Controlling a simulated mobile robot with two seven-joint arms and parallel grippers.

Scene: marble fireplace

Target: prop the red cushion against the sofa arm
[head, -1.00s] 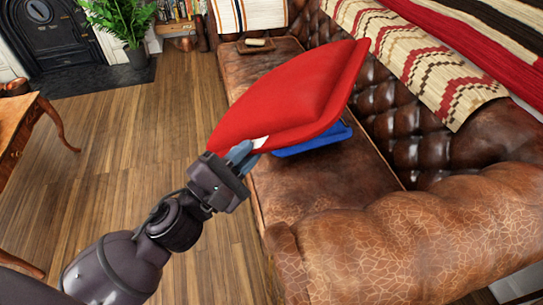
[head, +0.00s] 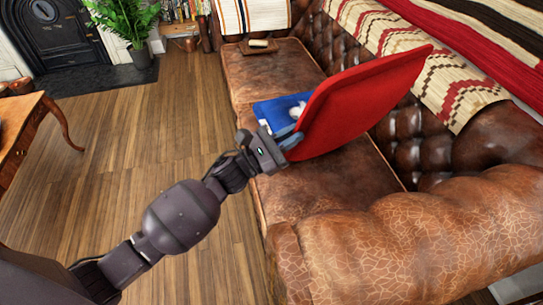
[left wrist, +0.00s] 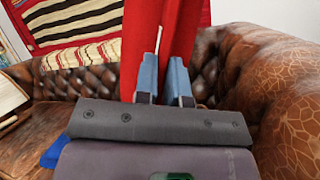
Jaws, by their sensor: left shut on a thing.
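The red cushion (head: 372,102) is held up on edge and tilted over the sofa seat in the head view. My left gripper (head: 290,140) is shut on its near left edge. In the left wrist view the blue fingertips (left wrist: 162,75) pinch the red cushion (left wrist: 143,40) from both sides. The brown leather sofa arm (head: 430,225) is at the front right, apart from the cushion in the head view. It also shows at the right of the left wrist view (left wrist: 280,85). Whether the cushion's lower edge touches the seat (head: 315,190) is unclear. My right gripper is not seen.
A blue item (head: 275,112) with something white on it lies on the seat behind the cushion. A small tray (head: 257,46) sits at the seat's far end. A patterned throw (head: 455,85) covers the backrest. A wooden table (head: 25,125) stands left; the floor between is clear.

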